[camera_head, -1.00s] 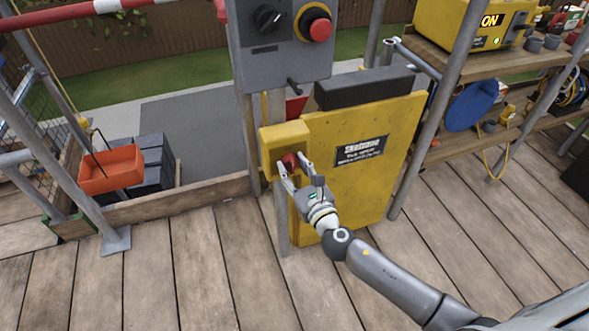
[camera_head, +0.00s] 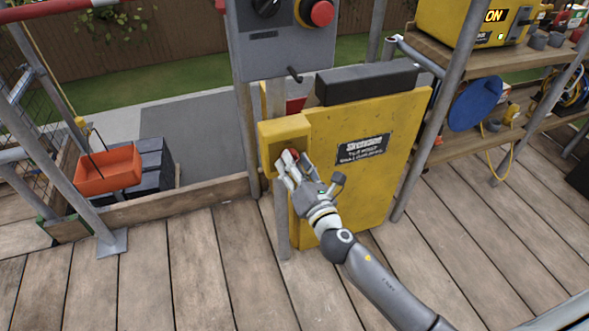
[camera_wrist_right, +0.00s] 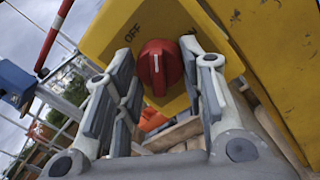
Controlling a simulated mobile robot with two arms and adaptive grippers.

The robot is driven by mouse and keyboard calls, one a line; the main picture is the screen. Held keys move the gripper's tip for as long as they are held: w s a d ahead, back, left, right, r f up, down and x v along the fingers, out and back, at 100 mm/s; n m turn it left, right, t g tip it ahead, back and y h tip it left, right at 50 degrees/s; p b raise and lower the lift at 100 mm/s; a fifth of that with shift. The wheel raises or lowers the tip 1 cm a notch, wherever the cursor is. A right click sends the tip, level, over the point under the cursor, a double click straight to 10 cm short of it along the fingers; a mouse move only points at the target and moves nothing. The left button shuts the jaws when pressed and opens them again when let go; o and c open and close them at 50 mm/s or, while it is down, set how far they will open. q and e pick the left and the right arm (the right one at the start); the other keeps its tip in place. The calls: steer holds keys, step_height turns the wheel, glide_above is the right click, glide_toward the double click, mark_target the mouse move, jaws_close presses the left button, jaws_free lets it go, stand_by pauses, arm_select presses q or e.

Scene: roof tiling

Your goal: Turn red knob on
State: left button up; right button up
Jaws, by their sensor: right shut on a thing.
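The red knob (camera_head: 290,154) is on the front of a yellow box (camera_head: 283,129) fixed to a post; my fingers partly hide it in the head view. In the right wrist view the knob (camera_wrist_right: 159,66) sits between the two fingers, with a white mark on its face. The word OFF shows on the yellow housing (camera_wrist_right: 120,28), up and left of the knob. My right gripper (camera_head: 287,168) is shut on the knob, and its fingers (camera_wrist_right: 167,64) lie on either side of it. My left gripper is not in view.
A yellow panel (camera_head: 375,185) with a black label stands right beside the box. A grey control box (camera_head: 270,45) with a red button (camera_head: 316,13) is above. Metal posts and a loaded wooden shelf (camera_head: 480,145) stand to the right. An orange tray (camera_head: 108,171) is at left.

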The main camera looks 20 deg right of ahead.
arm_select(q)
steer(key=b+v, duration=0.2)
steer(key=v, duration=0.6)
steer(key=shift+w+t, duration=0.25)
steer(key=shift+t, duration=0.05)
arm_select(e)
steer(key=shift+a+f+m+t+h, duration=0.15)
steer(key=shift+m+h, duration=0.2)
steer(key=shift+m, duration=2.2)
steer(key=shift+d+r+m+t+h, duration=0.15)
steer(key=shift+m+h, duration=0.2)
steer(key=shift+m, duration=2.2)
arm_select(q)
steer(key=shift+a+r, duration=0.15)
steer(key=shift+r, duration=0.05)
arm_select(e)
steer(key=shift+a+f, duration=0.1)
steer(key=o, duration=1)
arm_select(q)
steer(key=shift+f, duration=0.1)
arm_select(e)
steer(key=s, duration=0.8)
steer(key=s+f, duration=0.1)
steer(key=s, duration=0.3)
steer(key=shift+d, duration=0.2)
steer(key=shift+d, duration=0.1)
